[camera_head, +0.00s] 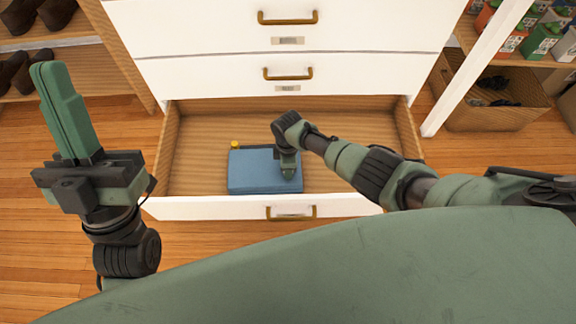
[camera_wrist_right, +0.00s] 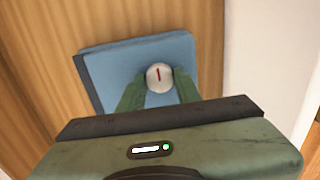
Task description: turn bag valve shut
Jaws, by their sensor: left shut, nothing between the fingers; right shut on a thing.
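A blue bag (camera_head: 255,172) lies flat in the open bottom drawer, with a small yellow cap (camera_head: 235,144) at its far left corner. In the right wrist view the blue bag (camera_wrist_right: 125,62) carries a round white valve (camera_wrist_right: 160,77) with a red line mark. My right gripper (camera_head: 288,172) reaches down onto the bag's right part. In the right wrist view its fingers (camera_wrist_right: 159,92) are shut on the valve, one on each side. My left gripper (camera_head: 58,90) is shut and empty, raised at the left, away from the drawer.
The open drawer (camera_head: 350,204) has wooden inside walls and a white front with a brass handle. White closed drawers (camera_head: 290,70) stand above it. Shoe shelves (camera_head: 45,42) are at the left; a basket (camera_head: 490,105) sits at the right. The drawer floor right of my right gripper is clear.

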